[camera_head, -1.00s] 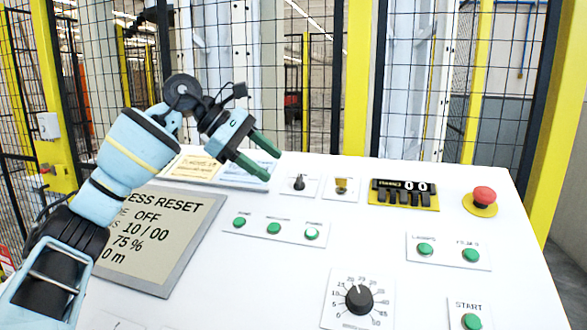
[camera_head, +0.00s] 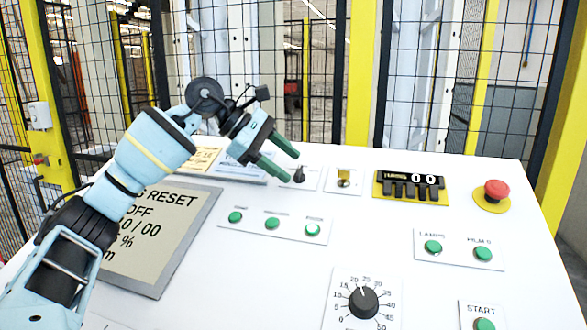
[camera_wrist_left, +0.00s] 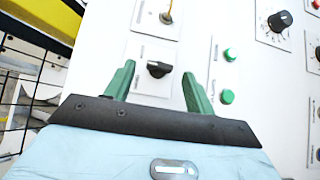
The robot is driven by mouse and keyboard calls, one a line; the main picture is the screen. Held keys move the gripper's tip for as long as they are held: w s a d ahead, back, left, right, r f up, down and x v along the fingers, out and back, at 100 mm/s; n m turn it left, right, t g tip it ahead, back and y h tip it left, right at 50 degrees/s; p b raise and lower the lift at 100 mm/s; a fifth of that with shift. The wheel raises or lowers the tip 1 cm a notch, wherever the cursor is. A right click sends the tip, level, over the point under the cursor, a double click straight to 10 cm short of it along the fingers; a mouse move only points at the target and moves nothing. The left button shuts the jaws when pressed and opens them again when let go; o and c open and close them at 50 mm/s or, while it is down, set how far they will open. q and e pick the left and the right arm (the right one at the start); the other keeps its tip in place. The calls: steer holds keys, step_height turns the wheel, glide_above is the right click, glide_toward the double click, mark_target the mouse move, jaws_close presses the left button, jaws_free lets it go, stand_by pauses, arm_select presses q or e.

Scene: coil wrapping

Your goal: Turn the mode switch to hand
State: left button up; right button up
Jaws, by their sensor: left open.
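The mode switch is a small black rotary knob (camera_head: 299,175) on a white plate at the back of the sloped white panel. My left gripper (camera_head: 291,165) comes in from the left with its two green fingers open. Its tips are close beside the knob in the head view. The plate's lettering is too small to read. My right gripper is not in view.
A brass key switch (camera_head: 344,178) sits just right of the knob. Green buttons (camera_head: 272,223) and a large dial (camera_head: 363,301) are nearer. A display (camera_head: 150,235) lies below my left arm.

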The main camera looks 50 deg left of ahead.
mark_target(299, 174)
arm_select(q)
steer(key=shift+x, duration=0.95)
steer(key=shift+w+d+f, duration=0.2)
steer(key=shift+w+f, duration=0.05)
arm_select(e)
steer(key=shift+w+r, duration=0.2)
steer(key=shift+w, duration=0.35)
arm_select(q)
steer(key=shift+c, duration=0.3)
